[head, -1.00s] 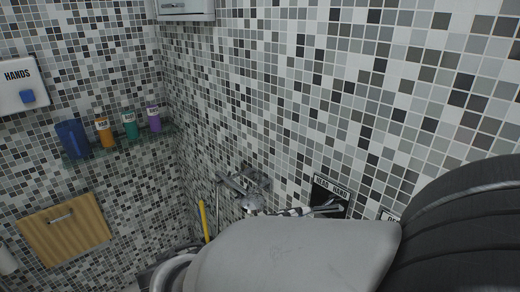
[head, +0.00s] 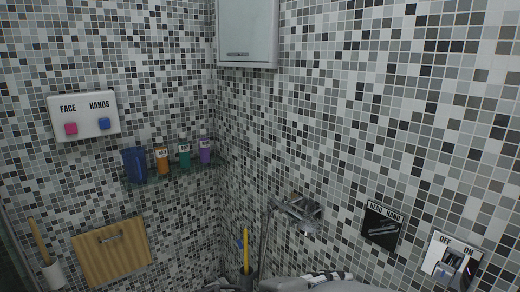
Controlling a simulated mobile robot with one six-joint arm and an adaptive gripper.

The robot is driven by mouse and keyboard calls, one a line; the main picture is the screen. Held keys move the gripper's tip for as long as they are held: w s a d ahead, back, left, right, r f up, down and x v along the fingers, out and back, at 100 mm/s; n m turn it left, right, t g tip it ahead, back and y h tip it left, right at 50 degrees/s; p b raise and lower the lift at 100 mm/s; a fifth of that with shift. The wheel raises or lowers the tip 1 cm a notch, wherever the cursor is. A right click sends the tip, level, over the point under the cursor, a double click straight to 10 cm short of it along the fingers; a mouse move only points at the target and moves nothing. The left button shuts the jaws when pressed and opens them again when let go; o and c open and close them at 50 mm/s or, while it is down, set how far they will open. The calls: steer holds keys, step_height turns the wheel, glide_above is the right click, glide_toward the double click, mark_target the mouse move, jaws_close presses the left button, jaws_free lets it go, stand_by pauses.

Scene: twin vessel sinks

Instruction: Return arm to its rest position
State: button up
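In the head view, part of my arm (head: 335,285) shows low at the bottom edge, right of centre. It is a pale grey link, cut off by the frame. My gripper's fingers are not in this view, so what they hold does not show.
A chrome mixer tap (head: 300,213) is on the wall just above my arm. A HEAD/HAND panel (head: 382,224) and an OFF/ON switch (head: 453,260) are to its right. A glass shelf (head: 172,175) holds bottles. A yellow-handled item (head: 246,250) stands upright near the bottom.

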steer(key=s+d+f+m+g+y, duration=0.5)
steer(key=s+d+m+g, duration=0.15)
steer(key=s, duration=0.35)
steer(key=a+m+t+y, duration=0.1)
steer(key=m+y, duration=0.1)
steer(key=s+a+r+m+t+y, duration=0.1)
steer(key=m+y, duration=0.1)
steer(key=s+a+m+t+y, duration=0.1)
steer(key=a+m+t+y, duration=0.1)
steer(key=m, duration=0.1)
steer(key=shift+s+a+r+y, duration=0.1)
steer(key=shift+s+r+y, duration=0.15)
steer(key=shift+y, duration=0.15)
